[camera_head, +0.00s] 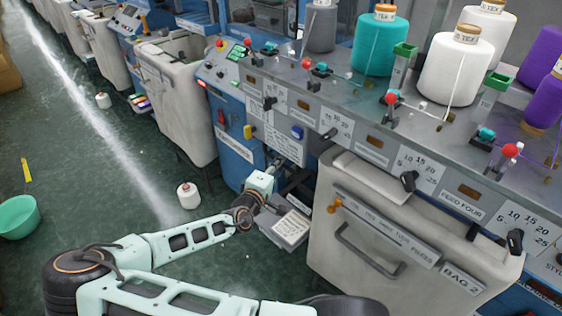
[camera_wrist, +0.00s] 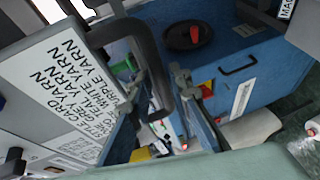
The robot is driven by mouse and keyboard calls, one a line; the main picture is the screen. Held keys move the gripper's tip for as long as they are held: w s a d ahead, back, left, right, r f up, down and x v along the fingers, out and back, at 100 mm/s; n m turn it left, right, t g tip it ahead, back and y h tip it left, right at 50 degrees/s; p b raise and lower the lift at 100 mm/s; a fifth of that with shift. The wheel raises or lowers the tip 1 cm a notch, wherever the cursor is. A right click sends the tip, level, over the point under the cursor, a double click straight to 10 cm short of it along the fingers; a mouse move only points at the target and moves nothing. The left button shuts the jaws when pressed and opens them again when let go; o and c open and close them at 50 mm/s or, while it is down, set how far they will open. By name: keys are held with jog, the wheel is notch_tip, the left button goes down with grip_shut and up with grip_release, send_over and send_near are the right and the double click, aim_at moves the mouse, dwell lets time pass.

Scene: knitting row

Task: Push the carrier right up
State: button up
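I cannot tell for sure which thing is the carrier. My gripper (camera_head: 272,170) is low at the blue machine front in the head view, beside a grey panel (camera_head: 284,143). In the wrist view my gripper's (camera_wrist: 160,82) dark fingers stand on either side of a thick dark handle (camera_wrist: 157,62). Whether they press on it is unclear. Next to the handle is a white yarn card (camera_wrist: 55,85). Behind it is a blue unit (camera_wrist: 225,60) with a black round dial and red pointer (camera_wrist: 194,36). Fittings with red balls (camera_head: 392,98) stand on the machine top.
A large pale bin (camera_head: 350,225) with a handle stands right of my gripper, and another bin (camera_head: 180,95) stands to the left. A small white cone (camera_head: 188,195) and a green basin (camera_head: 17,216) are on the floor. The left aisle (camera_head: 90,170) is mostly clear.

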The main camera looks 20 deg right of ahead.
jog(key=shift+x, duration=1.05)
jog(key=shift+c, duration=0.6)
grip_shut()
